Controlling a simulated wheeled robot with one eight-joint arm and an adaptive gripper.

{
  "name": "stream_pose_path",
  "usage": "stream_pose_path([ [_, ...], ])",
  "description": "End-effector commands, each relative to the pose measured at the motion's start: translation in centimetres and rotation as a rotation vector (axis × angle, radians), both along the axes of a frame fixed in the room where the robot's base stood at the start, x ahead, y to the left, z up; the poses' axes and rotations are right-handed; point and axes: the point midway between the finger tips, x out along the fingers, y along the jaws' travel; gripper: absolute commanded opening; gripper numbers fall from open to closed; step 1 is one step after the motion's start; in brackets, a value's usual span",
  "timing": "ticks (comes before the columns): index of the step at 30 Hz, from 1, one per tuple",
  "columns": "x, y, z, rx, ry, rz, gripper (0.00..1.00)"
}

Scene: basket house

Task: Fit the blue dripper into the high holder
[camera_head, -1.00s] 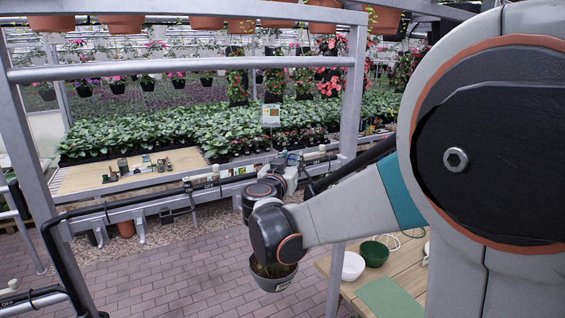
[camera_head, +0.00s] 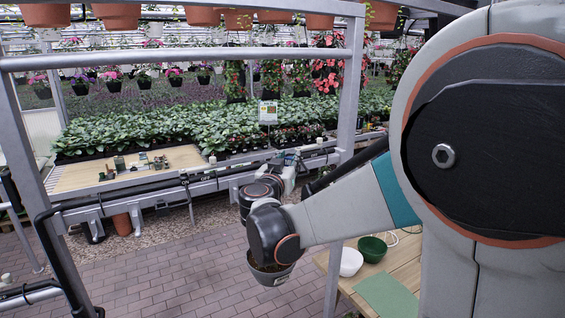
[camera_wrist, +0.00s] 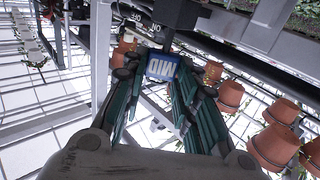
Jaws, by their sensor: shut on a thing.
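My gripper (camera_wrist: 163,95) shows in the wrist view as two teal, ribbed fingers. They are shut on the blue dripper (camera_wrist: 160,66), a small blue block with white lettering near the fingertips. A dark square block (camera_wrist: 180,14) is just beyond the fingertips; I cannot tell whether it touches the dripper or whether it is the high holder. In the head view my gripper (camera_head: 286,162) is small, beyond my dark wrist, in front of the plant bench. The dripper cannot be made out there.
A metal frame (camera_head: 190,60) crosses the head view. A long bench (camera_head: 85,178) with plants is behind it. Paved floor is clear.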

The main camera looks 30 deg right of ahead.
Motion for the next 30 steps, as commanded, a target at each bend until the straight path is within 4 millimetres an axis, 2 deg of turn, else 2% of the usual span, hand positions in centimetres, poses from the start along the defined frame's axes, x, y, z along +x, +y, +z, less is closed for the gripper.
stream_pose_path([
  [15, 0.0, 0.0, -2.0, 0.0, 0.0, 0.0, 0.17],
  [24, 0.0, 0.0, -2.1, 0.0, 0.0, 0.0, 0.17],
  [25, 0.0, 0.0, -2.1, 0.0, 0.0, 0.0, 0.3],
  [27, 0.0, 0.0, -2.1, 0.0, 0.0, 0.0, 0.46],
  [28, 0.0, 0.0, -2.1, 0.0, 0.0, 0.0, 0.51],
  [30, 0.0, 0.0, -2.1, 0.0, 0.0, 0.0, 0.51],
])
